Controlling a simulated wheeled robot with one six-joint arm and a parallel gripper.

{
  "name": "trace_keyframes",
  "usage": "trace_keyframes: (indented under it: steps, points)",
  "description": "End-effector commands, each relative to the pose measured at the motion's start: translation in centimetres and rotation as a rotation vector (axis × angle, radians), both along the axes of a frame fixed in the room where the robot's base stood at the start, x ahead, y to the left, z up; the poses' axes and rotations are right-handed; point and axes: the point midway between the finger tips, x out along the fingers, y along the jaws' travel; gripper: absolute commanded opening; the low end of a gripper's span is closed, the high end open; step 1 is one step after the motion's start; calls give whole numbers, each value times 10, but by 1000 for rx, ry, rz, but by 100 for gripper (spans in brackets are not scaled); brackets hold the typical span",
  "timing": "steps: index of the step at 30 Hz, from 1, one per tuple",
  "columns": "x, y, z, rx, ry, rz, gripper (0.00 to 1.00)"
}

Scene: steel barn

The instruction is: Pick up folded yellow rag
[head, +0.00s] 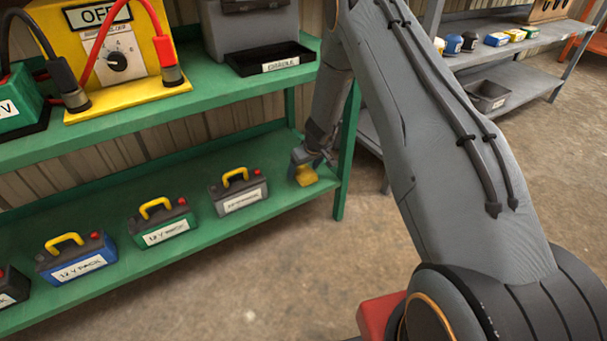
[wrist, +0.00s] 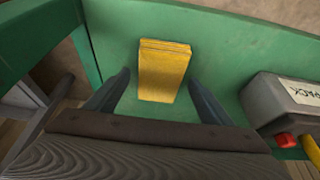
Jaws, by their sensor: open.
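The folded yellow rag (head: 306,177) lies on the lower green shelf near its right end, next to the corner post. In the wrist view the rag (wrist: 164,71) is a yellow folded block with layered edges, between and just beyond my two fingers. My gripper (head: 308,160) is at the rag, reaching down over the shelf. In the wrist view my gripper (wrist: 160,92) is open, with one finger on each side of the rag and a gap on both sides. I cannot tell how high the fingertips are above the shelf. The near part of the rag is fully visible.
A grey battery pack (head: 239,193) stands left of the rag on the lower shelf (head: 200,262), with green (head: 162,224) and blue (head: 77,258) packs farther left. A green post (head: 346,150) stands close on the right.

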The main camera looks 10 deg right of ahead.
Motion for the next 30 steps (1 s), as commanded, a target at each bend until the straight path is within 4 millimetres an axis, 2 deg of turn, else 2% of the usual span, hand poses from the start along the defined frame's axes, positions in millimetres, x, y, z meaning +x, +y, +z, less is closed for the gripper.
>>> trace_keyframes:
  steps: [15,17,23,24,30]
  points:
    - [0,0,-2,0,0,0,75]
    - [0,0,-2,0,0,0,67]
    - [0,0,-2,0,0,0,33]
    - [0,0,-2,0,0,0,30]
    - [0,0,-2,0,0,0,30]
